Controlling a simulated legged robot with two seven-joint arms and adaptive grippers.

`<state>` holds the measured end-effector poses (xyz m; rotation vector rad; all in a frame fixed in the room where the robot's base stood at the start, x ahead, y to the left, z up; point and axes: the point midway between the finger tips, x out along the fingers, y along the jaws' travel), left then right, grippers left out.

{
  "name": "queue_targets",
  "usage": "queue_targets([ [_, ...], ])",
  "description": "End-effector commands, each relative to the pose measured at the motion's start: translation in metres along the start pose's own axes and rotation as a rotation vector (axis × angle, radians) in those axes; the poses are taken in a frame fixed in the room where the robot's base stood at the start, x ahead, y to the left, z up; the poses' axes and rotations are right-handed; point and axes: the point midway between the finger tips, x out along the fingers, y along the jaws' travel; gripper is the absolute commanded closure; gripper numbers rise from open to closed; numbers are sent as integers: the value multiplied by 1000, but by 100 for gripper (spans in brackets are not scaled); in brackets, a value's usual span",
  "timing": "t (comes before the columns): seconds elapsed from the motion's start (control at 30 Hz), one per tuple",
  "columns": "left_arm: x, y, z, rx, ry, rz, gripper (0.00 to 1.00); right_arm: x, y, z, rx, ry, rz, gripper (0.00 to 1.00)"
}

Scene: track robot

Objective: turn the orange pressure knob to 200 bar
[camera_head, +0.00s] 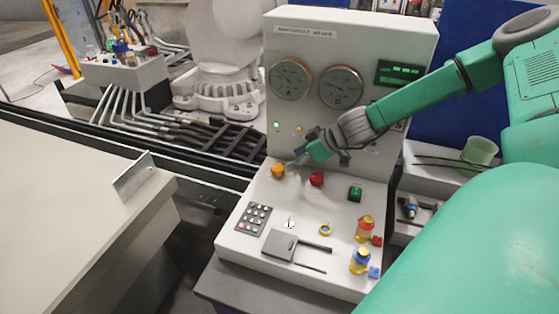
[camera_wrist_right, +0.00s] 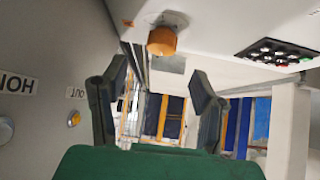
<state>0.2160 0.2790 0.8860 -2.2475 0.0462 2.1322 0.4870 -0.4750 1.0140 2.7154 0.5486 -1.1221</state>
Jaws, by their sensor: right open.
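The orange knob (camera_head: 278,171) sits at the back left of the console's sloped panel. In the right wrist view the orange knob (camera_wrist_right: 162,41) shows beyond and above the gap between my fingers. My right gripper (camera_head: 298,162) is just to the right of the knob in the head view. In the right wrist view my right gripper (camera_wrist_right: 158,92) is open with nothing between its fingers. Two round gauges (camera_head: 290,79) (camera_head: 340,87) are on the upright panel; their readings are too small to tell. My left gripper is not in view.
A red button (camera_head: 316,179) and a green switch (camera_head: 355,193) lie right of the knob. A keypad (camera_head: 257,218), a flat grey plate (camera_head: 280,244) and red-and-yellow knobs (camera_head: 364,229) are nearer the front. A pale table (camera_head: 70,215) stands at left.

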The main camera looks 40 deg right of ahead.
Motion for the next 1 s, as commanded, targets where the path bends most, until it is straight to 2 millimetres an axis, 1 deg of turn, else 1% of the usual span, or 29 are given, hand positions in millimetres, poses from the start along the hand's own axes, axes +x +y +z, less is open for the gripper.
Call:
queue_targets([
  [0.03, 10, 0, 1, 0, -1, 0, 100, 12, 0, 7, 0, -6, -1, 46],
  [0.1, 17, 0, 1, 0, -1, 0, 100, 22, -1, 7, 2, -5, -2, 46],
  [0.3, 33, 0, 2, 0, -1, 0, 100, 48, -1, 7, 2, -4, -3, 46],
  [0.43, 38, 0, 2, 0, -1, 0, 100, 61, 0, 5, 2, -3, -2, 46],
  [0.63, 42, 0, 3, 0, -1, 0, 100, 70, 0, 3, 1, 0, -2, 46],
  [0.93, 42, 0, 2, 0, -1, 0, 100, 71, 0, 2, 1, 0, -2, 46],
  [0.97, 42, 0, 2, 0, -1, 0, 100, 71, 0, 2, 1, 0, -2, 56],
  [1.0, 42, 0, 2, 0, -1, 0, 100, 71, 0, 2, 1, 0, -2, 70],
])
